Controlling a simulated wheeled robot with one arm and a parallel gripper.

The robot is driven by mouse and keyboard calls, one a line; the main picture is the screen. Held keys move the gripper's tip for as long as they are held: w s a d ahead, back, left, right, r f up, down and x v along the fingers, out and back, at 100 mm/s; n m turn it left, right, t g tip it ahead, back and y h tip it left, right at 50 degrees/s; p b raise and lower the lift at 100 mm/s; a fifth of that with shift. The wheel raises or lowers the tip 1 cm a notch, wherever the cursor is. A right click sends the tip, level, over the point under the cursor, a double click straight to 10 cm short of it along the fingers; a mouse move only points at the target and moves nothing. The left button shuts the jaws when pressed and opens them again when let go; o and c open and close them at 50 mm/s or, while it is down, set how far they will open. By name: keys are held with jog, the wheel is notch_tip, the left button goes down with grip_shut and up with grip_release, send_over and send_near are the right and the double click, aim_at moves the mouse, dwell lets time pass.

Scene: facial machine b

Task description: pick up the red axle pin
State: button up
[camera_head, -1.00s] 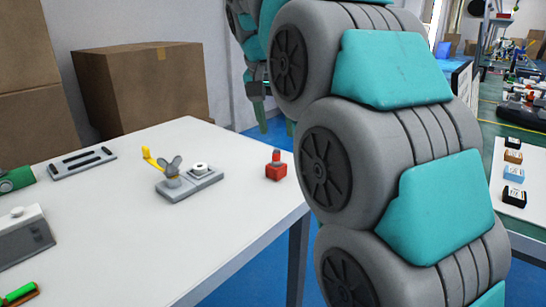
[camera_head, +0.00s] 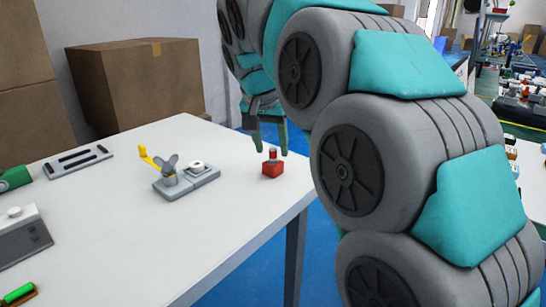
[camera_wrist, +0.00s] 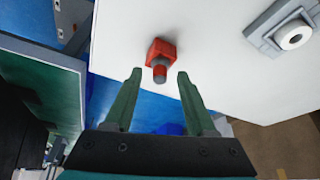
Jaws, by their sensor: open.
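The red axle pin (camera_head: 272,157) stands upright in a red block (camera_head: 272,170) near the right edge of the white table; its top is grey. In the wrist view the pin (camera_wrist: 159,71) points toward me from its red block (camera_wrist: 161,50), just beyond my fingertips and roughly centred between them. My gripper (camera_head: 271,152) is open, with its two green fingers pointing down, behind and around the pin's place in the head view. In the wrist view my gripper (camera_wrist: 158,73) has nothing between its fingers.
The white table (camera_head: 120,225) also holds a grey fixture (camera_head: 190,180) with a yellow handle, left of the red block. A grey slotted plate (camera_head: 78,161) and a grey box (camera_head: 22,238) are further left. Cardboard boxes (camera_head: 135,85) stand behind the table.

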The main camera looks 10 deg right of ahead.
jog(key=shift+x, duration=1.05)
jog(key=shift+c, duration=0.2)
grip_shut()
